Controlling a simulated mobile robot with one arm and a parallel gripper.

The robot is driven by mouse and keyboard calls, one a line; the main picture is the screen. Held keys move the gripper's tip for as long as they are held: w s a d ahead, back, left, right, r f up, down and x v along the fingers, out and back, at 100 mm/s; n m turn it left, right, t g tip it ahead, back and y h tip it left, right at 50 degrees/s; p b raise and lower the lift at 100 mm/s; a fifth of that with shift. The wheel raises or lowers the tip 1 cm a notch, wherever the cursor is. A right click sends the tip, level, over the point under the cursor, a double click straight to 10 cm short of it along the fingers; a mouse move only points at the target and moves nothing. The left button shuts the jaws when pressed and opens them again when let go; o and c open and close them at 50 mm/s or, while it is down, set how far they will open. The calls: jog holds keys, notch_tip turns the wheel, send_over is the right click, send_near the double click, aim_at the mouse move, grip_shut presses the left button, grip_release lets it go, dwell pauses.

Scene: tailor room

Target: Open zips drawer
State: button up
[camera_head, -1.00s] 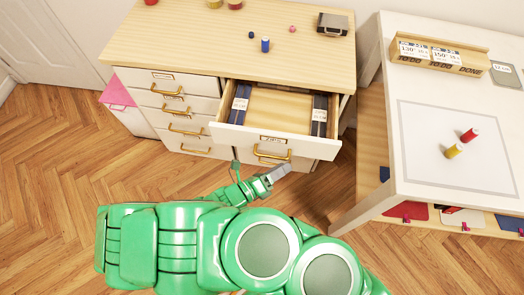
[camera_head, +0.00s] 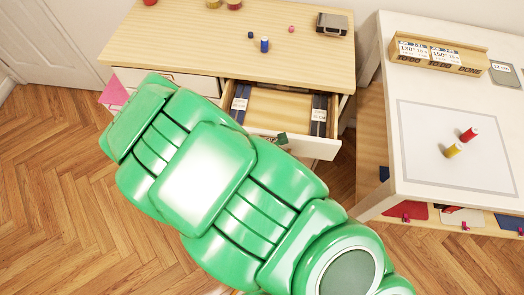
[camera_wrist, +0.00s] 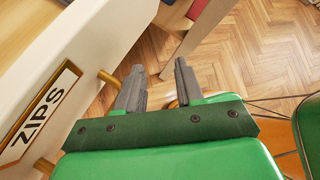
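The zips drawer (camera_head: 318,148) is pulled out of the right side of the wooden-topped cabinet in the head view. Its inside shows two dark strips with white labels along the sides. In the wrist view, its white front (camera_wrist: 95,48) bears a brass-framed ZIPS label (camera_wrist: 38,115). In the head view my arm hides most of the gripper and the handle.
The cabinet top (camera_head: 190,40) carries spools and a small dark box (camera_head: 332,24). A white table (camera_head: 415,160) with red and yellow spools stands close to the right. A pink bin (camera_head: 115,93) is left of the cabinet. Wooden floor is free in front.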

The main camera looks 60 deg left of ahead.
jog(key=s+a+r+m+g+y, duration=0.6)
jog(key=s+a+r+m+g, duration=0.1)
jog(key=a+r+m+g, duration=0.15)
jog(key=shift+m+t, duration=0.35)
jog(key=shift+m, duration=0.1)
jog(key=shift+w+a+f, duration=0.1)
jog(key=shift+w+f, duration=0.15)
jog(key=shift+f, duration=1.2)
jog(key=shift+w+a+f, duration=0.1)
jog(key=shift+w+f, duration=0.15)
jog(key=shift+f, duration=1.2)
jog(key=shift+w+a+f, duration=0.1)
jog(key=shift+w+f, duration=0.15)
jog(key=shift+f, duration=1.2)
jog(key=shift+d, duration=0.1)
grip_shut()
